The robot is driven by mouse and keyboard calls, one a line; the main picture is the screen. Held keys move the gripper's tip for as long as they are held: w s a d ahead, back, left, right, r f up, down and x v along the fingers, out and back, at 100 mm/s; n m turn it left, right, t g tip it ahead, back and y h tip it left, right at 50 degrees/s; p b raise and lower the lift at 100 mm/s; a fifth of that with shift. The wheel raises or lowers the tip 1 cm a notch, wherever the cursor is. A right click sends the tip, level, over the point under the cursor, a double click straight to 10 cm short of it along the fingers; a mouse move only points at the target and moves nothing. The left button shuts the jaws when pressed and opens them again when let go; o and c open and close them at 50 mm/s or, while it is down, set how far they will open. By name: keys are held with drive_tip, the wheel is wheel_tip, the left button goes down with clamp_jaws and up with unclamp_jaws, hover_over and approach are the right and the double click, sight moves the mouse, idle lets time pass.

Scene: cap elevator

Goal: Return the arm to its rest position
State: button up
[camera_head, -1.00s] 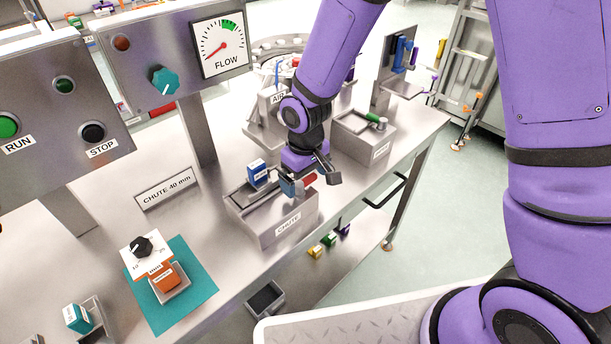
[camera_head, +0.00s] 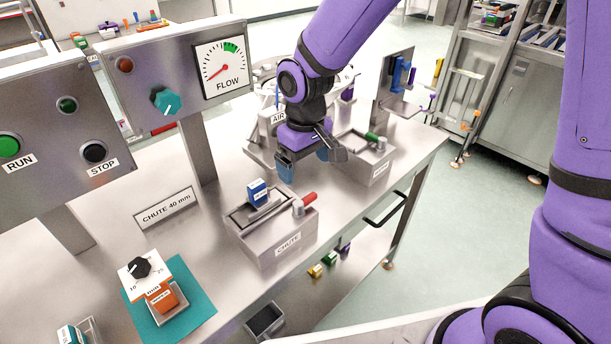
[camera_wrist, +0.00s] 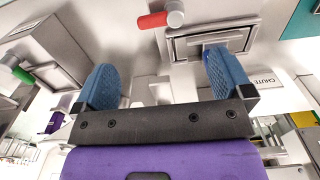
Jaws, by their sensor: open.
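My purple arm reaches in from the top of the head view, and my gripper (camera_head: 308,160) hangs above the bench, apart from anything. Its two blue-padded fingers are spread and empty. In the wrist view the fingers (camera_wrist: 163,85) stand wide apart with nothing between them. The chute box (camera_head: 277,240) lies below and in front of the gripper, with its red-handled lever (camera_head: 305,203) and a small blue box (camera_head: 257,192) on top. In the wrist view, the red handle (camera_wrist: 152,20) shows near the top, beyond the fingers.
A second box with a green handle (camera_head: 372,137) stands close to the right of my gripper. The panel with the flow gauge (camera_head: 222,62) and teal knob (camera_head: 166,101) is at the left. The AIR station (camera_head: 265,135) is behind the gripper. Bare bench (camera_head: 195,240) lies left of the chute.

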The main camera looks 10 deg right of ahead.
drive_tip(key=shift+r, duration=0.4)
drive_tip(key=s+d+r+m+t, duration=0.3)
drive_tip(key=s+d+r, duration=0.2)
drive_tip(key=d+r, duration=0.85)
drive_tip(key=s+d+r+m+t, duration=0.1)
drive_tip(key=s+d+r, duration=0.2)
drive_tip(key=s, duration=0.4)
drive_tip(key=s+d+r+m+t, duration=0.1)
drive_tip(key=s+d+r+m, duration=0.1)
drive_tip(key=s+d+r, duration=0.2)
drive_tip(key=s+d, duration=0.1)
drive_tip(key=s, duration=0.1)
drive_tip(key=shift+s+d+m, duration=0.3)
drive_tip(key=shift+s, duration=0.05)
